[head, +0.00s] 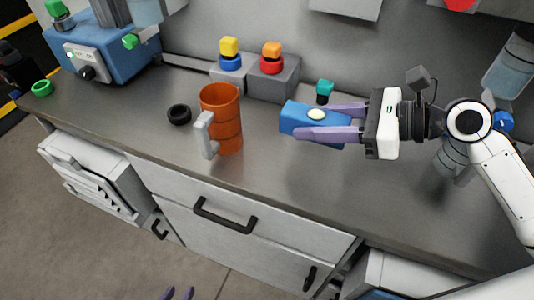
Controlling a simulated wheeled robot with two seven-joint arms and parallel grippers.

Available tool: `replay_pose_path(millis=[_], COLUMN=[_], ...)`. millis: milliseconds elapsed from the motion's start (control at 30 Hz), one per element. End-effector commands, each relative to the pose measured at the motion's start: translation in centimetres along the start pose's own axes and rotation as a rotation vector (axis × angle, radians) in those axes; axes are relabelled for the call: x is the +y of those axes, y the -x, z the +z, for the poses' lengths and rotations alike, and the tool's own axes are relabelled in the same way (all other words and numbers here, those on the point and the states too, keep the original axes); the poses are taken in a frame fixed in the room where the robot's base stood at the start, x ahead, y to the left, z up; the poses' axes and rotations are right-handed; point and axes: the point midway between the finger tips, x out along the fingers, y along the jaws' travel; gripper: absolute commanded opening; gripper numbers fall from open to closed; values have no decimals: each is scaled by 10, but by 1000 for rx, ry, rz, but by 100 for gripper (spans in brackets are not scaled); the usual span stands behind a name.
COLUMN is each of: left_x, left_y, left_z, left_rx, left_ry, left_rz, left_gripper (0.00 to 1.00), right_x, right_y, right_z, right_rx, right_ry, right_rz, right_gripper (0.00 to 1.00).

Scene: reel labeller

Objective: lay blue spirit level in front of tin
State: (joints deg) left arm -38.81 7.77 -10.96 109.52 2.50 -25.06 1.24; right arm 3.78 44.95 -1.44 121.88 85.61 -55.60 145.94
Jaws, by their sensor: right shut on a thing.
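A blue block with a round pale bubble spot, the blue spirit level (296,116), is between the purple fingers of my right gripper (312,121). The gripper is shut on it at the middle right of the head view; whether the level touches the counter is hard to tell. An orange ribbed cylinder with a grey handle, the only tin-like thing (228,128), stands upright on the counter left of the level, apart from it. Only the purple fingertips of my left gripper (178,293) show at the bottom edge, spaced apart and empty, below the counter's front edge.
A black ring (179,115) lies left of the tin. Grey blocks (282,84) with coloured knobs stand behind. A teal-topped piece (324,90) is just behind the level. A blue machine (110,55) and green ring (42,88) are far left. Counter (280,180) is clear in front.

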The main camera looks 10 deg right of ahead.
Motion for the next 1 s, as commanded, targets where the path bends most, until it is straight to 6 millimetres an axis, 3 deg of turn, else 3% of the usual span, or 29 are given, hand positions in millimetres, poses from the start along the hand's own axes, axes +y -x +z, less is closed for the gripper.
replay_pose_path(millis=[100, 600, 1000], left_x=[0, 6, 8], left_y=[-5, -10, -8], left_z=[5, 11, 8], left_rx=[-4, -3, -2], left_ry=[-2, -7, -6], left_rz=[1, 12, 13], left_gripper=[31, 31, 31], right_x=[0, -1, -1], right_y=[-11, -36, -37], right_z=[-22, -81, -85], right_rx=[1, -1, -1], right_ry=[-6, -2, 0], right_rz=[2, -1, 0], right_gripper=[7, 7, 7])
